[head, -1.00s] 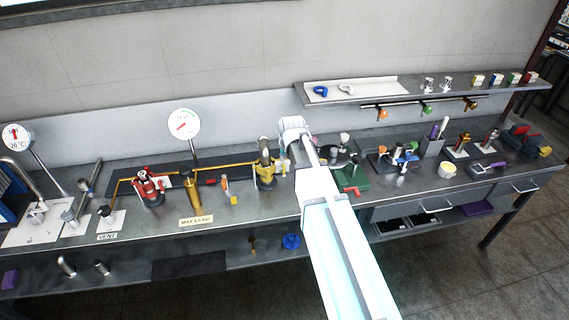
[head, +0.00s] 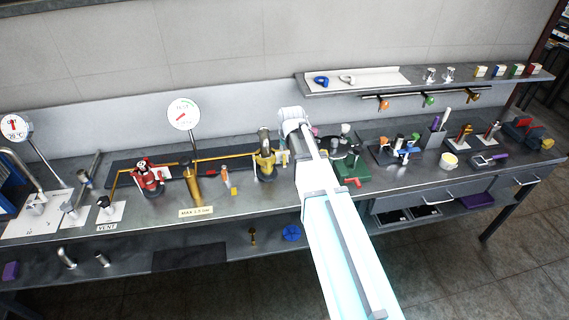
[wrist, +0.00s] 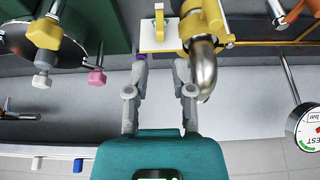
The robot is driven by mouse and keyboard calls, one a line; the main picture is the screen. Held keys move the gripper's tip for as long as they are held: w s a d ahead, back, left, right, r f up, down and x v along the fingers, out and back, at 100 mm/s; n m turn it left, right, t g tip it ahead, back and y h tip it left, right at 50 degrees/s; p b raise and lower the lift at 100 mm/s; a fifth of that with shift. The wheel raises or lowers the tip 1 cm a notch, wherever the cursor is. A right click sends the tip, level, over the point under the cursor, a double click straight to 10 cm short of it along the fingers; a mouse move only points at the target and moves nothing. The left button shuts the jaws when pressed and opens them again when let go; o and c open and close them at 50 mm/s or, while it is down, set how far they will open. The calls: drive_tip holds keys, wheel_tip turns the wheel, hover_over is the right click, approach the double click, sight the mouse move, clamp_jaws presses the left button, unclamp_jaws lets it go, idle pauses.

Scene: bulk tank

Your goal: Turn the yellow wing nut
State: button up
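A narrow yellow piece (wrist: 159,22), which looks like the yellow wing nut, stands on a white plate in the wrist view, beside a yellow valve body with a bent metal pipe (wrist: 203,68). In the head view the yellow valve (head: 265,163) stands just left of my wrist; the wing nut is hard to make out there. My gripper (wrist: 160,62) is open. Its two grey fingers point towards the yellow piece, which lies beyond the fingertips and between their lines. Nothing is between the fingers. In the head view my arm hides the fingers.
The metal pipe is close to my right finger in the wrist view. A round turntable with yellow, white and pink knobs (wrist: 97,76) is on the left. A dial gauge (wrist: 307,126) is at the right. In the head view a shelf (head: 430,84) is at the back right.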

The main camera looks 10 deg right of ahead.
sight(285, 158)
drive_tip(key=shift+b+x, duration=5.3)
drive_tip(key=shift+x, duration=0.7)
clamp_jaws()
